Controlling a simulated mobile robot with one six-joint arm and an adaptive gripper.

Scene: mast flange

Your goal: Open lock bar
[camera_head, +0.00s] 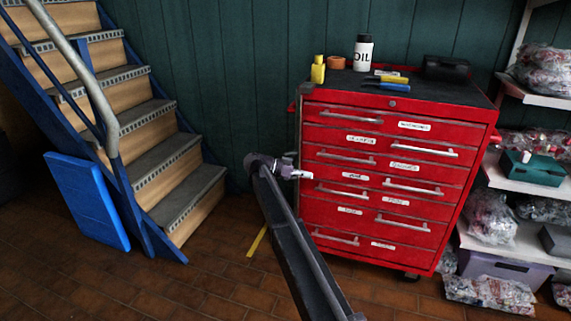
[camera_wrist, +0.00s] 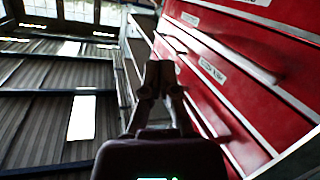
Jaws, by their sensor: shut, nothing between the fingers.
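A red tool cabinet (camera_head: 385,180) with several labelled drawers stands right of centre in the head view. A narrow upright strip (camera_head: 299,130) runs along its left front edge; it may be the lock bar, but I cannot tell for sure or see its hinge. A round keyhole (camera_head: 392,103) sits at the top of the cabinet front. My gripper (camera_head: 304,174) is at the cabinet's left front edge, about mid-height. In the wrist view my gripper (camera_wrist: 159,72) has its fingertips together and empty, beside the red drawer fronts (camera_wrist: 235,75). Contact with the cabinet cannot be told.
A blue staircase (camera_head: 150,150) with a handrail and a leaning blue panel (camera_head: 88,200) stand at the left. Shelves (camera_head: 525,180) with wrapped goods stand close on the right. The floor in front is clear.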

